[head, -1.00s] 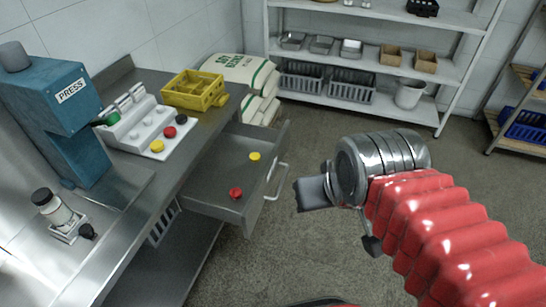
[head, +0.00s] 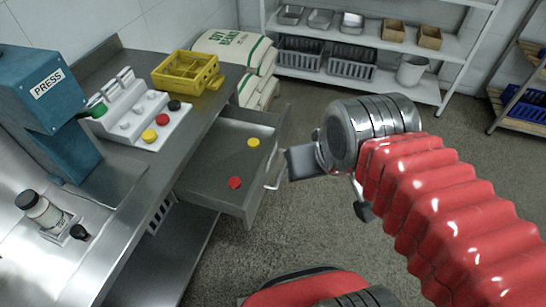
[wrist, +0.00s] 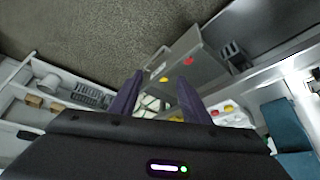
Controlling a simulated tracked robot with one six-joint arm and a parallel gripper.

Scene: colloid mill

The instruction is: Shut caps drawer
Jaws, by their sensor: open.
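The caps drawer (head: 208,181) is pulled out from under the steel bench, with a red cap (head: 234,182) and a yellow cap (head: 253,142) lying in it. Its bar handle (head: 272,168) is on the front, facing right. My gripper (head: 290,163) is just right of the drawer front, close to the handle; I cannot tell if it touches. In the wrist view my gripper (wrist: 158,92) has its two fingers apart with nothing between them. The drawer (wrist: 205,62) shows beyond the fingers there, upper right, with its handle (wrist: 158,57).
On the bench stand a blue press (head: 45,95), a white cap rack (head: 140,118), a yellow crate (head: 188,72) and a small bottle device (head: 45,212). White sacks (head: 235,50) and a shelf unit (head: 370,45) stand behind. The floor right of the drawer is clear.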

